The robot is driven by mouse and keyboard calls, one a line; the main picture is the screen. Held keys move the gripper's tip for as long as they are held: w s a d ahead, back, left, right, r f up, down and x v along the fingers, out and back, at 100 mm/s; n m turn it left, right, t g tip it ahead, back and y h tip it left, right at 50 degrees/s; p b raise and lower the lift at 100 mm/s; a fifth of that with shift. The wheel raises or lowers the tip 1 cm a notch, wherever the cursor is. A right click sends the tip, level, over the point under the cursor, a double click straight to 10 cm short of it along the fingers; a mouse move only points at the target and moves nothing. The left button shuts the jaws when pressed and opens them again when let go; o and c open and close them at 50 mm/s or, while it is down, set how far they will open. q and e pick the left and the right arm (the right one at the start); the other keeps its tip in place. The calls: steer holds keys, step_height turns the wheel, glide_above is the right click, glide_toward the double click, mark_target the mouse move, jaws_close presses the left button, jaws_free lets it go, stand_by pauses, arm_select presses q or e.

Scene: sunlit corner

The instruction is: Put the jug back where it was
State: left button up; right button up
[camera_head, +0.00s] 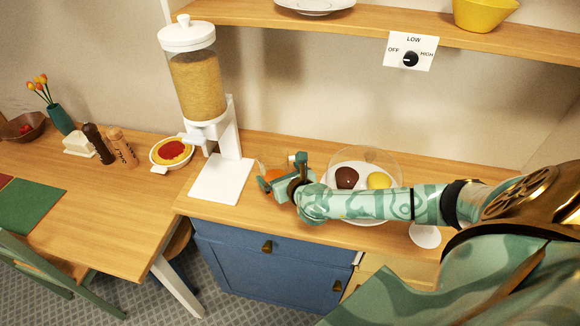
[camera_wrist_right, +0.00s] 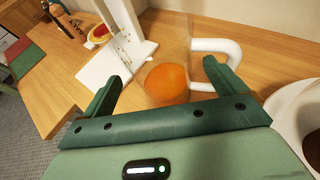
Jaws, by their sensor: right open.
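The jug (camera_wrist_right: 165,82) is clear, with orange liquid low inside and a white handle on its right side. It stands upright on the wooden counter, just right of the white dispenser's base. In the head view the jug (camera_head: 271,176) shows only in part, with its orange content behind my right gripper (camera_head: 284,172). The right gripper is open, its green fingers (camera_wrist_right: 163,84) apart on either side of the jug in the wrist view. I cannot tell whether a finger touches it. The left gripper is not in view.
The dispenser (camera_head: 197,85) stands left of the jug. A clear dome (camera_head: 372,160) covers a plate with a brown and a yellow item, close behind my right arm. A red-topped pie (camera_head: 172,150), two mills and a butter dish stand left. A shelf (camera_head: 350,22) runs above.

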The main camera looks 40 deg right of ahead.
steer(key=p+v, duration=0.1)
steer(key=v, duration=0.7)
steer(key=shift+s, duration=0.2)
